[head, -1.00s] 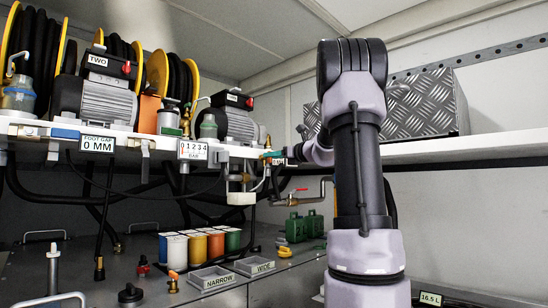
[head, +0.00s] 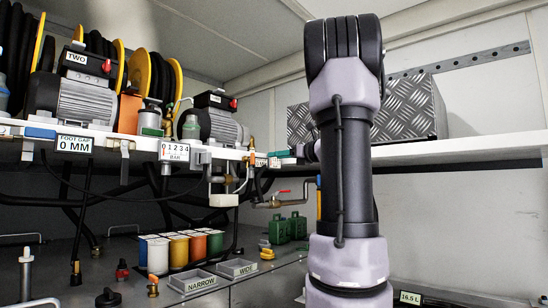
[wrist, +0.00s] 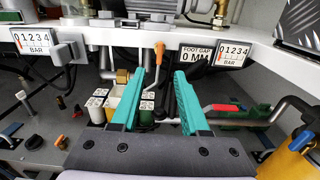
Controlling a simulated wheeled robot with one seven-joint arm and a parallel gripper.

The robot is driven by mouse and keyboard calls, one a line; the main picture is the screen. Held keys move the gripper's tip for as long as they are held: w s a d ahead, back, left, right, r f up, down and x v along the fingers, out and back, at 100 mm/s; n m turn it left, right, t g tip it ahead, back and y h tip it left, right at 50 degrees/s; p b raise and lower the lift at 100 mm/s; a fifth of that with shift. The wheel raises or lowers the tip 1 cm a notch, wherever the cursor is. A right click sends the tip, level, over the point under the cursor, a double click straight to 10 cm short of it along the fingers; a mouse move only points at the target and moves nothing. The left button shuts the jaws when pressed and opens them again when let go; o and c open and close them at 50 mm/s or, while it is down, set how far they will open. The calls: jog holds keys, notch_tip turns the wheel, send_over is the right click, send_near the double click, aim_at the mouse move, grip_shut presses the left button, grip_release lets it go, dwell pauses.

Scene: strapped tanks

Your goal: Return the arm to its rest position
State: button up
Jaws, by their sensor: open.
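My arm rises in the head view with its dark elbow on top, in front of the white shelf. My gripper shows in the wrist view (wrist: 161,84) with two teal fingers spread apart and nothing between them. In the head view only a bit of teal finger shows left of my arm; the rest is hidden behind the arm. The gripper is near the shelf's front edge, close to the valves and gauges; I cannot tell whether it touches anything.
A white shelf (head: 448,148) carries pumps (head: 87,100), hose reels (head: 135,68) and a diamond-plate box (head: 408,108). Below are coloured canisters (head: 180,250), trays marked NARROW (head: 192,281) and WIDE (head: 238,267), green cans (head: 288,228) and a red-handled pipe (head: 285,198). Hoses hang under the shelf.

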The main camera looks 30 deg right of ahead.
dwell(0.4)
jog(key=s+a+f+n+g, duration=0.3)
jog(key=s+a+f+n, duration=0.1)
jog(key=a, duration=0.3)
jog(key=s+a+f+n+g, duration=0.2)
jog(key=s+a+f+n, duration=0.1)
jog(key=a+n, duration=0.25)
jog(key=s+a+f+n+g, duration=0.3)
jog(key=s+a+f+n, duration=0.1)
jog(key=a, duration=0.4)
jog(key=s+a+f+n+g+h, duration=0.2)
jog(key=s+f+n+h, duration=0.2)
jog(key=s+f+n, duration=0.6)
jog(key=s+n, duration=0.3)
jog(key=n, duration=0.1)
jog(key=shift+s+a, duration=0.25)
jog(key=shift+s, duration=0.1)
jog(key=shift+n, duration=0.25)
